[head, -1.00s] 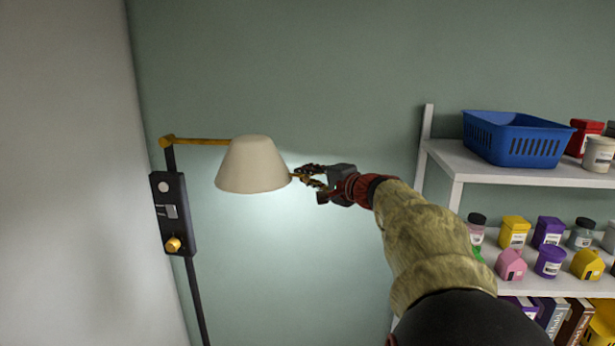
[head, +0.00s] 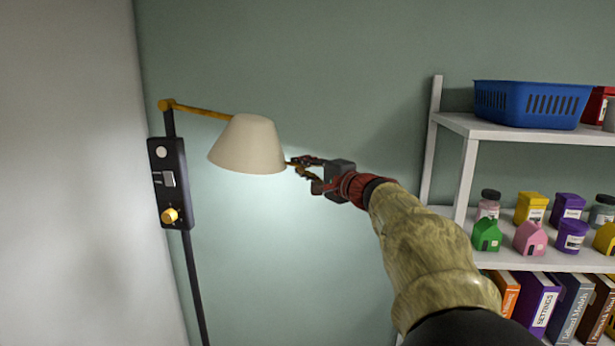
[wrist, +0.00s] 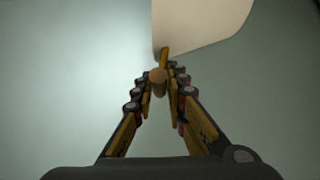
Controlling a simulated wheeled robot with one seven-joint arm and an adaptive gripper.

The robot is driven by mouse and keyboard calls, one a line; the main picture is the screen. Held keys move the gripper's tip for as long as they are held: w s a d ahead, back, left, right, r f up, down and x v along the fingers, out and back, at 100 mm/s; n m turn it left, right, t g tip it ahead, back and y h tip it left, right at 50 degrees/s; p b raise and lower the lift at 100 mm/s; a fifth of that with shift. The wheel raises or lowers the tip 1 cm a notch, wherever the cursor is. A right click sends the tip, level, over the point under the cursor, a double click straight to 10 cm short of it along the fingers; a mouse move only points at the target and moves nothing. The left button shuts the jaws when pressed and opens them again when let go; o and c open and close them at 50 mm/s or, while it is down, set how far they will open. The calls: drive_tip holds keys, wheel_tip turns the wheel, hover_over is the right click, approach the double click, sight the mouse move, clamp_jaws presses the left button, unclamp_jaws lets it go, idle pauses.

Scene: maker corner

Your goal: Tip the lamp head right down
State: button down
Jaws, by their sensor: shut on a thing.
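The lamp head (head: 247,145) is a cream cone shade at the end of a brass arm (head: 202,110) on a dark pole. Its open side faces down and it is slightly tilted. Light falls on the wall below it. My gripper (head: 303,170) is at the right rim of the shade, shut on a small knob-like handle that sticks out from it. In the wrist view the fingers close around the rounded handle (wrist: 158,79), with the shade (wrist: 200,20) just beyond. The handle is mostly hidden by the fingers in the head view.
A black control box (head: 170,183) with a yellow knob (head: 170,215) is on the pole. White shelves (head: 465,180) at right hold a blue basket (head: 530,104), small jars, little houses and books. The wall between lamp and shelves is clear.

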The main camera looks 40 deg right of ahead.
drive_tip(key=w+a+f+m+b, duration=0.1)
drive_tip(key=w+a+f+b, duration=0.1)
drive_tip(key=f+b, duration=0.4)
drive_tip(key=w+a+f+m+t+b, duration=0.1)
drive_tip(key=f+b, duration=0.5)
drive_tip(key=b, duration=0.6)
drive_tip(key=w+a, duration=0.1)
drive_tip(key=w, duration=0.1)
drive_tip(key=shift+w+a+t+b, duration=0.3)
drive_tip(key=shift+a, duration=0.05)
drive_tip(key=shift+w+f, duration=0.1)
drive_tip(key=shift+f, duration=0.25)
drive_tip(key=c, duration=1.8)
unclamp_jaws()
drive_tip(key=shift+a+r, duration=0.1)
drive_tip(key=shift+a, duration=0.05)
drive_tip(key=shift+r, duration=0.1)
drive_tip(key=shift+r, duration=0.2)
drive_tip(key=s+a+f, duration=0.1)
drive_tip(key=s, duration=1.1)
drive_tip(key=shift+f, duration=0.4)
drive_tip(key=shift+w, duration=0.1)
